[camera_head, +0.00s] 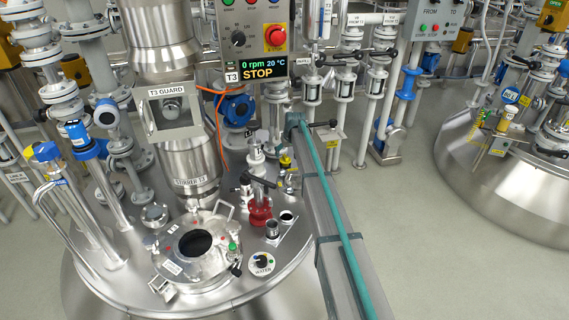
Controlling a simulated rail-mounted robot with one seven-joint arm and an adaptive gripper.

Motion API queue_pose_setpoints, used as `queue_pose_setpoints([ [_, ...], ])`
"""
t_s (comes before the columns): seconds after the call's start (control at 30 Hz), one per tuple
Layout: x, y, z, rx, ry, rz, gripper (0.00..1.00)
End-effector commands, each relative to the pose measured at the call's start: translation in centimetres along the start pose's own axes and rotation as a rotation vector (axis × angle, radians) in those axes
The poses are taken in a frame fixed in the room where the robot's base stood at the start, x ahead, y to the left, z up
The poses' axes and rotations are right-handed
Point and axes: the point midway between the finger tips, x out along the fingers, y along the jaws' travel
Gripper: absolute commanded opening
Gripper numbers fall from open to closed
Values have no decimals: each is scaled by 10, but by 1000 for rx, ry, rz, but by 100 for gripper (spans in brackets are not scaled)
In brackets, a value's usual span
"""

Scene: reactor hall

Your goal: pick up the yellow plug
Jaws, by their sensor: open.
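A small yellow piece (285,161) shows among the fittings at the right rear of the near reactor lid (215,292), beside the grey beam. It is too small to tell whether it is the yellow plug. Another yellow part (503,123) stands on the right reactor, close to a coiled yellow cable (480,118). I cannot tell whether that one is a plug either. My gripper does not show in this view.
The near lid has an open round port (197,243), a red-based fitting (260,212) and a WATER knob (262,263). A grey beam (335,222) with a teal hose (334,205) runs along its right. Pipes and valves crowd the back. Bare floor (435,250) lies right.

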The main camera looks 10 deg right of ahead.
Motion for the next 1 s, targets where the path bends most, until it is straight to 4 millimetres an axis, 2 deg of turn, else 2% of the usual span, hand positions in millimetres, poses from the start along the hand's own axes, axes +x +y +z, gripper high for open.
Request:
queue_pose_setpoints([
  [0.03,7,0,0,0,-1,0,84],
  [0.27,21,0,-2,0,-1,0,84],
  [0.6,62,1,-6,0,-1,0,84],
  [0.87,62,1,-5,0,0,0,84],
  [1.0,62,1,-5,0,0,0,60],
])
